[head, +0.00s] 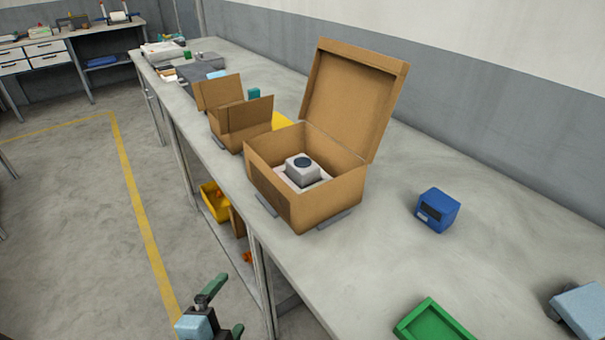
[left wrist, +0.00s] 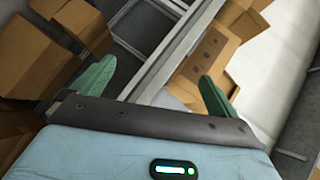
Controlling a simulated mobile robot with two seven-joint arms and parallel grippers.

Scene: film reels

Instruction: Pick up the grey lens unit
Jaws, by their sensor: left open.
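The grey lens unit (head: 301,170) is a pale grey block with a dark round lens on top. It sits on a light insert inside the open cardboard box (head: 292,211) on the bench. My left gripper (head: 231,303) is open and empty, low in front of the bench edge and apart from the box. In the left wrist view its green fingers (left wrist: 156,86) are spread wide with nothing between them. The lens unit does not show in that view. A light-blue part at the lower right edge looks like my right gripper (head: 577,308); its fingers cannot be made out.
The box lid (head: 352,100) stands up at the back. A smaller open carton (head: 232,128) is behind and left of the box. A blue device (head: 437,210) and a green tray (head: 434,322) lie to the right. Yellow bins (head: 216,201) sit below the bench.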

